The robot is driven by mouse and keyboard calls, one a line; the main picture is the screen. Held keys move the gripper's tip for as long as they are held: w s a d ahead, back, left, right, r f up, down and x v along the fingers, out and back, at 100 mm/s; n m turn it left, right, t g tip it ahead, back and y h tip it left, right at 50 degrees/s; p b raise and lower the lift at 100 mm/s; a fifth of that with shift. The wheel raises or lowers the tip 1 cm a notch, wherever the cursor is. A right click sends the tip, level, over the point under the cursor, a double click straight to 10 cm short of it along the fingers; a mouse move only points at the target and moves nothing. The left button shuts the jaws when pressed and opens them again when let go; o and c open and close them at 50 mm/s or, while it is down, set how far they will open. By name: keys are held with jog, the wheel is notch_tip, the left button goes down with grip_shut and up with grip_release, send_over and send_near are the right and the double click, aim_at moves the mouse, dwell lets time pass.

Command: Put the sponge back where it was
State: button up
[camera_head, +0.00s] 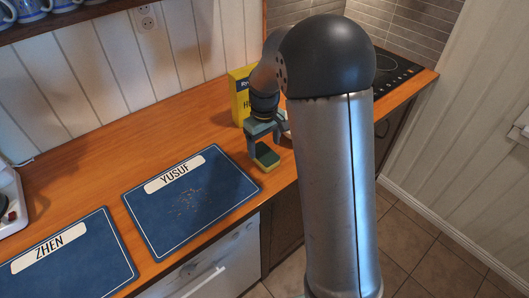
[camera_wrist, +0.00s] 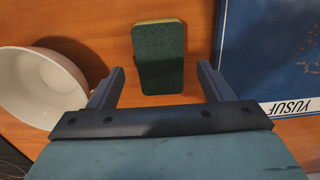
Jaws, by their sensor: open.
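The sponge, dark green on top with a yellow layer beneath, lies on the wooden counter just right of the YUSUF mat in the head view (camera_head: 267,157). In the wrist view the sponge (camera_wrist: 158,58) is centred between my finger tips, with gaps on both sides. My gripper (camera_head: 262,140) is open, pointing down just over the sponge; its spread fingers also show in the wrist view (camera_wrist: 160,78). I cannot tell the exact height of the fingertips above the counter.
The blue YUSUF mat (camera_head: 213,212) has brown crumbs on it. The ZHEN mat (camera_head: 75,262) lies further left. A white bowl or cup (camera_wrist: 25,85) stands close beside one finger. A yellow box (camera_head: 240,90) is behind my gripper. A dark cooktop (camera_head: 398,72) is at the far right.

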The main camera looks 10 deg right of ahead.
aim_at(265, 153)
notch_tip(265, 153, up, 7)
jog(key=s+f+m, duration=0.1)
jog(key=s+m, duration=0.4)
jog(key=s, duration=2.2)
jog(key=shift+s+a+f+t+b, duration=0.15)
jog(key=shift+s+t+b, duration=0.05)
jog(key=shift+t+b, duration=0.1)
